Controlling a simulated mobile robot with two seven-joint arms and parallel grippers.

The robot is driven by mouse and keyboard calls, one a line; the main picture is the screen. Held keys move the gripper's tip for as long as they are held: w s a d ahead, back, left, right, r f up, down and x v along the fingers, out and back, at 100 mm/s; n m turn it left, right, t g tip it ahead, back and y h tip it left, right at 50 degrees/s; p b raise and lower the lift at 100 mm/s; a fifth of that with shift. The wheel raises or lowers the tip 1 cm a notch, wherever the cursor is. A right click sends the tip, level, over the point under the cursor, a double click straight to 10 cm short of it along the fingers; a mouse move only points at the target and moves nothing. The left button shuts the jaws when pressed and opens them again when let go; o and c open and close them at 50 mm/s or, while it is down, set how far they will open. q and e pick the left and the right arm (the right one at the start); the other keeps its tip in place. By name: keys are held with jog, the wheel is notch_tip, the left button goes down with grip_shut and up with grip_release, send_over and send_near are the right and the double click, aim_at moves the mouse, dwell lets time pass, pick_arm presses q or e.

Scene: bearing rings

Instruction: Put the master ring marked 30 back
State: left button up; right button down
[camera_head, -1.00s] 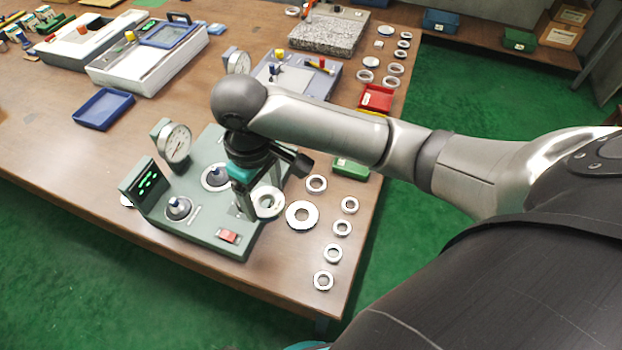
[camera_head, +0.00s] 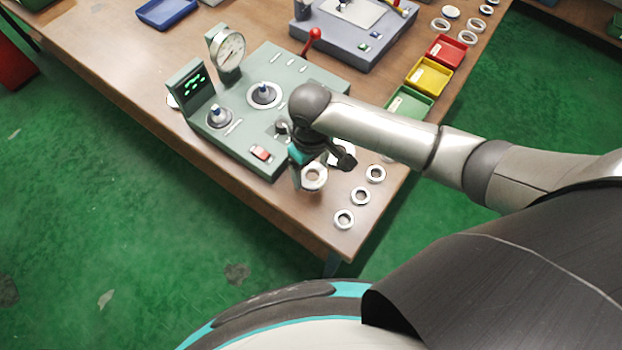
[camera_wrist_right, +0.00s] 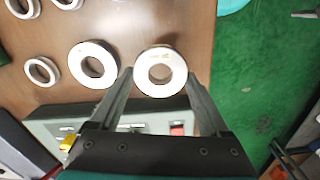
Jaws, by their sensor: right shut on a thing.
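My right gripper (camera_head: 313,168) is shut on a pale metal ring (camera_head: 314,178), held at the front end of the green gauge station (camera_head: 290,62). In the right wrist view the ring (camera_wrist_right: 160,73) sits between the two fingertips (camera_wrist_right: 160,86), its flat face to the camera. A mark on its face is too small to read. Another large ring (camera_wrist_right: 92,65) lies on the table beside it; the gripper partly hides it in the head view (camera_head: 345,150). The station has two posts, a left one (camera_head: 219,117) and a right one (camera_head: 264,93) with a pale ring-shaped surround. My left gripper is out of view.
Several small rings (camera_head: 360,196) lie in a row near the table's right edge. Green, yellow (camera_head: 429,76) and red trays stand behind them. A dial gauge (camera_head: 229,47) and a red-knobbed lever (camera_head: 312,37) rise from the station. Bare wood (camera_head: 250,195) lies along the front edge.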

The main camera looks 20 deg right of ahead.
jog(key=shift+f+b, duration=0.6)
jog(key=shift+f, duration=1.7)
jog(key=shift+f, duration=0.1)
grip_release()
jog(key=shift+f, duration=0.1)
notch_tip(320, 180, up, 12)
jog(key=p, duration=0.3)
jog(key=shift+r, duration=0.2)
